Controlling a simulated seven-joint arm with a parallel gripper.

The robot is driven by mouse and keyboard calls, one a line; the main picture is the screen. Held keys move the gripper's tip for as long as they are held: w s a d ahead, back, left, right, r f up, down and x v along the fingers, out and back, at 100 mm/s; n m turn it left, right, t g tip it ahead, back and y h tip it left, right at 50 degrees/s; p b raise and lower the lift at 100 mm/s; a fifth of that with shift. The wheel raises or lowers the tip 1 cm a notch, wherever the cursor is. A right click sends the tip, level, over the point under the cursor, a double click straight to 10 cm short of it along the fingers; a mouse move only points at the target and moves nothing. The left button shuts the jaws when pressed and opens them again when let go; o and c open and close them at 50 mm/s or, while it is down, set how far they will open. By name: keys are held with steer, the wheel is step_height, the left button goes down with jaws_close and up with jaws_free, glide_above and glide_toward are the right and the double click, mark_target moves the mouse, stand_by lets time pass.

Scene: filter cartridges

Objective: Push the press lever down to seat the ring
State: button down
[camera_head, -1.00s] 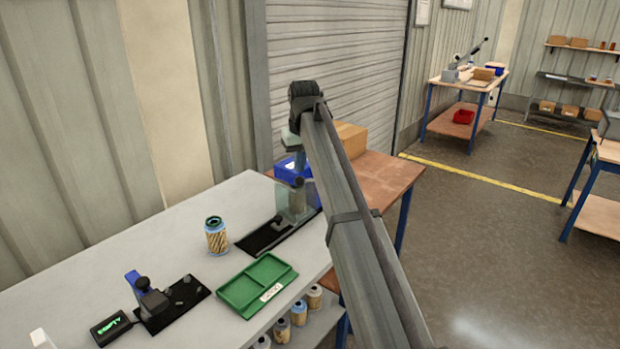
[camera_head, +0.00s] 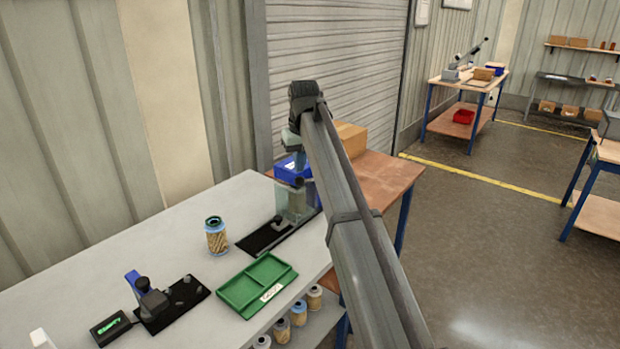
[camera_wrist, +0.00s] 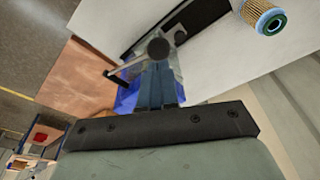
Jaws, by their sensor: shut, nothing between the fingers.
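The press (camera_head: 262,236) stands on a black base plate on the grey bench, with a clear guard (camera_head: 294,204) and a dark round lever knob (camera_head: 297,181). In the wrist view the knob (camera_wrist: 158,47) appears just beyond my gripper's fingertips (camera_wrist: 157,68). My gripper (camera_head: 301,165) is shut and empty, above the press; whether it touches the knob I cannot tell. A filter cartridge (camera_head: 216,238) with a teal ring at its top stands upright left of the press, and it also shows in the wrist view (camera_wrist: 262,14). No separate ring is visible in the press.
A green two-part tray (camera_head: 238,292) lies in front of the press. A black fixture (camera_head: 183,308) with a blue lever and a small display sit at left. Several cartridges stand on the lower shelf.

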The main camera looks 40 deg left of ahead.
mark_target(300, 178)
steer(key=shift+f, duration=0.2)
steer(key=shift+s+d+x, duration=0.1)
steer(key=shift+d+x, duration=0.05)
steer(key=shift+x, duration=0.8)
steer(key=shift+s+d+x, duration=0.1)
steer(key=shift+d+x, duration=0.05)
steer(key=shift+x, duration=0.75)
steer(key=shift+s+d+x, duration=0.1)
steer(key=shift+d+x, duration=0.1)
steer(key=shift+x, duration=0.75)
steer(key=shift+f, duration=0.3)
steer(key=shift+s+a+f, duration=0.1)
steer(key=shift+s+f, duration=0.1)
steer(key=shift+f, duration=0.45)
steer(key=shift+s+f, duration=0.2)
steer(key=shift+f, duration=0.45)
steer(key=shift+w+a+r+v, duration=0.1)
steer(key=shift+w+a+v, duration=0.15)
steer(key=shift+v, duration=1.55)
steer(key=shift+w+a+r+v, duration=0.15)
steer(key=shift+a+v, duration=0.25)
steer(key=shift+v, duration=1.4)
steer(key=shift+w+a+v, duration=0.15)
steer(key=shift+a+v, duration=0.15)
steer(key=shift+v, duration=1.55)
steer(key=shift+w, duration=0.1)
